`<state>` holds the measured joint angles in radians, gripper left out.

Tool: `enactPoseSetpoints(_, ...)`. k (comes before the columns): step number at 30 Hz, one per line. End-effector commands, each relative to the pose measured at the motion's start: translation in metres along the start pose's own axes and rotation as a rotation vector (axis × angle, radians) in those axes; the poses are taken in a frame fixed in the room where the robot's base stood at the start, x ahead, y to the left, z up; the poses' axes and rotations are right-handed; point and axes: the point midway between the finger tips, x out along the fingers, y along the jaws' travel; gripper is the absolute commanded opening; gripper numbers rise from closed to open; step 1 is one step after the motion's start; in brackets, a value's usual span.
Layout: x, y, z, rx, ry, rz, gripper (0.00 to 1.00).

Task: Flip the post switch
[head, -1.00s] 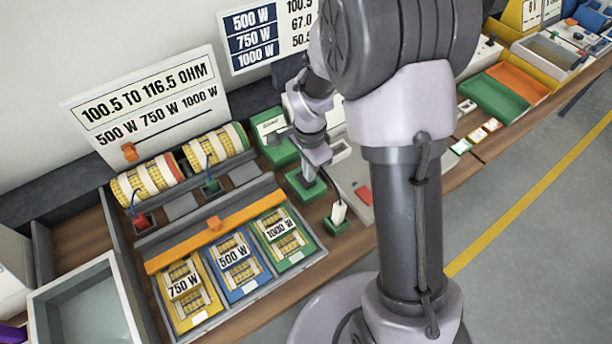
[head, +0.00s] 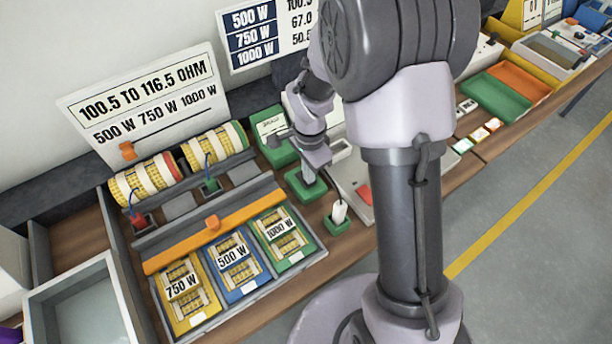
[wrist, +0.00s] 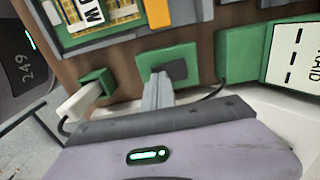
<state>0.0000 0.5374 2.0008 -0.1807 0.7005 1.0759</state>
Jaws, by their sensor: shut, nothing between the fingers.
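A green block with a dark grey rocker-like top (wrist: 170,71), which looks like the post switch, sits on the wooden bench in the wrist view. In the head view its green base (head: 298,190) shows below my gripper (head: 309,178), which hides part of it. In the wrist view the shut, empty fingers (wrist: 160,80) reach to the near edge of the dark top. I cannot tell whether they touch it, nor which way the switch is set.
A white handle (head: 339,211) stands in a green holder close by; its cable shows in the wrist view. A tray with an orange bar (head: 214,224) holds yellow, blue and green cards. A green box (head: 270,131) stands behind, and a grey panel (head: 352,190) lies to the right.

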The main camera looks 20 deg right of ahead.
Motion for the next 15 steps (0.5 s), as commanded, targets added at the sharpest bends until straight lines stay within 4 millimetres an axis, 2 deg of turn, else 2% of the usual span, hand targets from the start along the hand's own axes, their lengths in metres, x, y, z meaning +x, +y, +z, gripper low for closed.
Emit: enactPoseSetpoints(15,0.006,-0.0001,0.0,0.0,0.0,0.0,0.0)
